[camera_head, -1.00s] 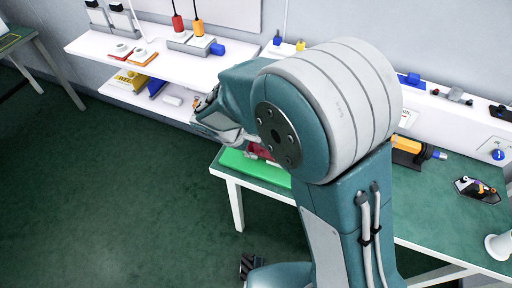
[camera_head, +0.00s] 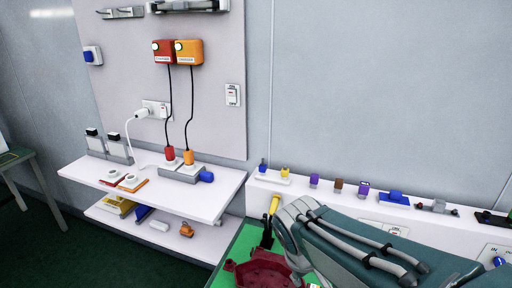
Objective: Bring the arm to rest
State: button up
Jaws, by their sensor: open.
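My arm (camera_head: 375,245) crosses the lower right of the head view as a teal link with pale cables along it. Its rounded white and teal end lies near the middle of the lower edge, over the workbench. My gripper cannot be made out; the arm or the frame edge hides it. A dark red holder (camera_head: 262,270) lies on the green mat (camera_head: 226,268) beside the arm. A yellow and black item (camera_head: 269,220) stands just behind the holder, close to the arm's end; I cannot tell what it is.
A white two-level shelf (camera_head: 215,205) stands at the left with plugs and small parts. A white ledge (camera_head: 335,200) with several small coloured parts runs behind the arm. The floor at lower left is clear.

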jog(key=s+d+r+m+t+y, duration=0.2)
jog(key=s+d+r+m, duration=0.3)
jog(key=s, duration=0.4)
jog(key=shift+s+m+t, duration=0.25)
jog(key=shift+m+t, duration=0.05)
jog(key=shift+t, duration=0.2)
jog(key=shift+d, duration=0.2)
